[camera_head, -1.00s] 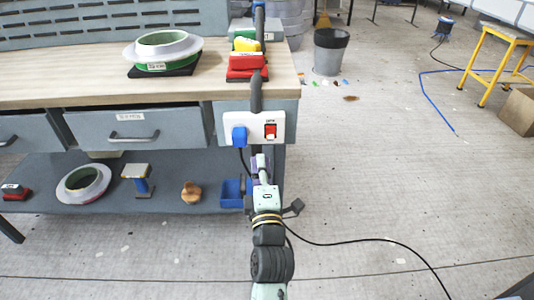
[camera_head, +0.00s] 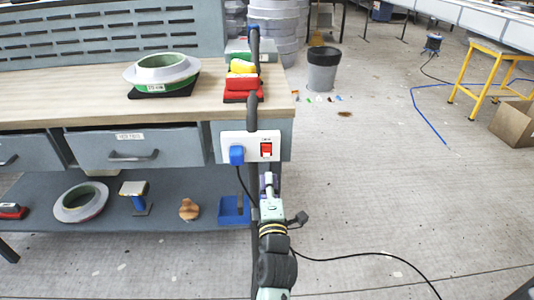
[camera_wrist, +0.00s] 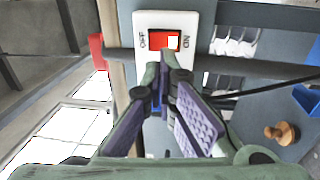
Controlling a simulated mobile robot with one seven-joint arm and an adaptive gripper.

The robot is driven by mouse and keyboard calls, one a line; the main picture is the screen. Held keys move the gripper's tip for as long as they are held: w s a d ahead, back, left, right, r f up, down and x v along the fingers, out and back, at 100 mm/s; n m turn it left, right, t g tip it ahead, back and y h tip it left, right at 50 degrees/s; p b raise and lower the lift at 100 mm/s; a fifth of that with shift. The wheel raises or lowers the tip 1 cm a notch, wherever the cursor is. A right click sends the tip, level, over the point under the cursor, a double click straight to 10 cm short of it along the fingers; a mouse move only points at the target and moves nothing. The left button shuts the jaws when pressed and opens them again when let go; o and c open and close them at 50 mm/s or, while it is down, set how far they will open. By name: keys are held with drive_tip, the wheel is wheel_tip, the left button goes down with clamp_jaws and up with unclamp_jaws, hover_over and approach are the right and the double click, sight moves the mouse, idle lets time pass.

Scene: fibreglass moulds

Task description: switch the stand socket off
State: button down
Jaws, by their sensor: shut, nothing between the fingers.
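The stand socket (camera_head: 228,138) is a white plate on the bench's front right end, with a blue plug (camera_head: 237,155) at its left and a red rocker switch (camera_head: 266,150) at its right. In the wrist view the red switch (camera_wrist: 163,46) lies just beyond my fingertips, between OFF and ON labels, with a small white patch at the ON side. I cannot tell which side is pressed in. My gripper (camera_head: 268,184) is shut and empty, just below the switch in the head view. In the wrist view its fingertips (camera_wrist: 168,64) overlap the plate's edge; contact is unclear.
A dark post (camera_head: 253,105) rises beside the plate. A blue bin (camera_head: 233,212) sits on the lower shelf. A black cable (camera_head: 370,254) runs across the floor. Open floor lies right.

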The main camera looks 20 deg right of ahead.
sight(266, 150)
drive_tip(key=p+x, duration=0.3)
drive_tip(key=x, duration=0.4)
drive_tip(key=shift+w+d+r, duration=0.15)
drive_tip(key=shift+w+r, duration=0.1)
drive_tip(key=shift+w, duration=0.1)
drive_tip(key=shift+w+d, duration=0.15)
drive_tip(key=shift+w, duration=0.4)
drive_tip(key=shift+f, duration=0.1)
drive_tip(key=shift+w+f+b, duration=0.1)
drive_tip(key=shift+w+b, duration=0.15)
drive_tip(key=shift+b, duration=0.55)
drive_tip(key=shift+r, duration=0.35)
drive_tip(key=shift+f, duration=0.1)
